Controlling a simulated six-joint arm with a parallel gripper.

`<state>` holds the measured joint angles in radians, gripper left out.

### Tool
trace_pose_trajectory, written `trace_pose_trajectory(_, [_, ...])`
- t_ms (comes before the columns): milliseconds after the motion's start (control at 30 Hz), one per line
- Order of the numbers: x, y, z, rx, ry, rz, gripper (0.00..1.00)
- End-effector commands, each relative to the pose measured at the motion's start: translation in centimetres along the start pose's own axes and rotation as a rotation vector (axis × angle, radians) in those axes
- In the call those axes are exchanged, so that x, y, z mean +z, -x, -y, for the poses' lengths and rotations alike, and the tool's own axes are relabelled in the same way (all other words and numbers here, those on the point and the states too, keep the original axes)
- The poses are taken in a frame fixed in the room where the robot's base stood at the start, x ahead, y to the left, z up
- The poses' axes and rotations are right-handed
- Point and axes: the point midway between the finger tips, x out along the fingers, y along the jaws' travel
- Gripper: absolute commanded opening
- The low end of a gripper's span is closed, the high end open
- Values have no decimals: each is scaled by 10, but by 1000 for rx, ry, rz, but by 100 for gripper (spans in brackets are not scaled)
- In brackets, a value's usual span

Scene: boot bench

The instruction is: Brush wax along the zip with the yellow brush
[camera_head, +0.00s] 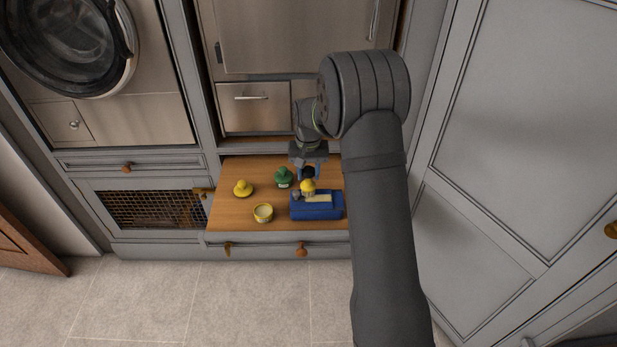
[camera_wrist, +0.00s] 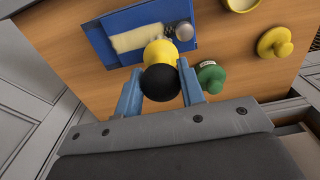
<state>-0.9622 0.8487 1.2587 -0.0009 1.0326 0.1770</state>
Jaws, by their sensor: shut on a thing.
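My gripper (camera_wrist: 158,90) is shut on a rounded yellow thing with a black ball-like end, which looks like the yellow brush (camera_wrist: 157,51). The brush also shows in the head view (camera_head: 307,187). It is over the blue block (camera_head: 318,212), near the pale strip on its top (camera_wrist: 137,38), which may be the zip. I cannot tell whether the brush touches the strip, and its bristles are hidden. A small grey round piece (camera_wrist: 184,31) sits by the strip's end. A yellow-rimmed tin with pale contents, perhaps the wax (camera_head: 263,212), stands left of the block.
A yellow knobbed piece (camera_head: 243,188) and a green knobbed piece (camera_head: 284,178) stand on the wooden bench top (camera_head: 229,213), left of and behind the block. The bench's front left is clear. A grey cabinet (camera_head: 500,120) rises at the right.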

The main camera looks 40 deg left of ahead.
Motion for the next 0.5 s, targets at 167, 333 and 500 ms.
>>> trace_pose_trajectory(167, [1,25,0,0,0,-2,13])
trace_pose_trajectory(333, [1,40,0,0,0,-3,13])
trace_pose_trajectory(500, [1,56,0,-1,0,-3,13])
